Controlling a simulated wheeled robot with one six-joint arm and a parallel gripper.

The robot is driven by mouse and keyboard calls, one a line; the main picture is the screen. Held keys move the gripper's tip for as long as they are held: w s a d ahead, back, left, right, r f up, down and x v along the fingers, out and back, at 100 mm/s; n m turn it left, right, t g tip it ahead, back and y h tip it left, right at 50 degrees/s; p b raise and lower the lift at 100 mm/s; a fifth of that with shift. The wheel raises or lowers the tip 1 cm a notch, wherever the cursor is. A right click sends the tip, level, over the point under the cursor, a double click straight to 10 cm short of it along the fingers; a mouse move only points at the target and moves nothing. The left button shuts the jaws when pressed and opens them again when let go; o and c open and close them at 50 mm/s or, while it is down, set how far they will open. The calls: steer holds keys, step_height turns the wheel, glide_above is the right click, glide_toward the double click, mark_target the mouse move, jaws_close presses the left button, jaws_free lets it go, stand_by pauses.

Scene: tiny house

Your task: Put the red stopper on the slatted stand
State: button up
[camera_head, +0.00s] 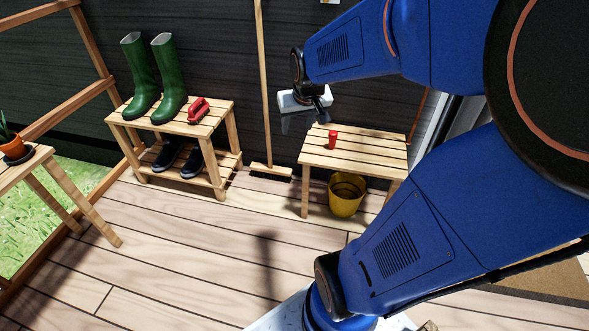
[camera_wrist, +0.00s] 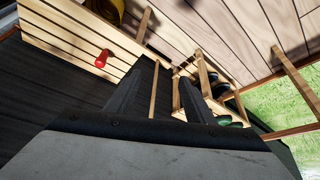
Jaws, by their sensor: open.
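A small red stopper (camera_head: 332,139) stands upright on the slatted wooden stand (camera_head: 365,155) at the right, near the middle of its top. In the wrist view, the stopper (camera_wrist: 102,58) shows at the upper left on the pale slats (camera_wrist: 70,42). My gripper (camera_head: 303,122) hangs in the air near the back left of this stand, apart from the stopper. In the wrist view, my gripper (camera_wrist: 158,88) has its two dark fingers spread, with nothing between them.
A second slatted rack (camera_head: 215,125) at the left bears green boots (camera_head: 170,80) and a red handled object (camera_head: 199,110), with dark shoes below. A broom (camera_head: 263,90) leans between. A yellow bucket (camera_head: 346,195) sits under the right stand. The floor in front is clear.

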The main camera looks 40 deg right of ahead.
steer(key=s+a+r+n+y, duration=0.1)
steer(key=s+a+r+n, duration=0.2)
steer(key=s+a, duration=1)
steer(key=s, duration=0.4)
steer(key=shift+s+a+n+y, duration=0.15)
steer(key=shift+a+n+y, duration=0.15)
steer(key=shift+n+y, duration=0.1)
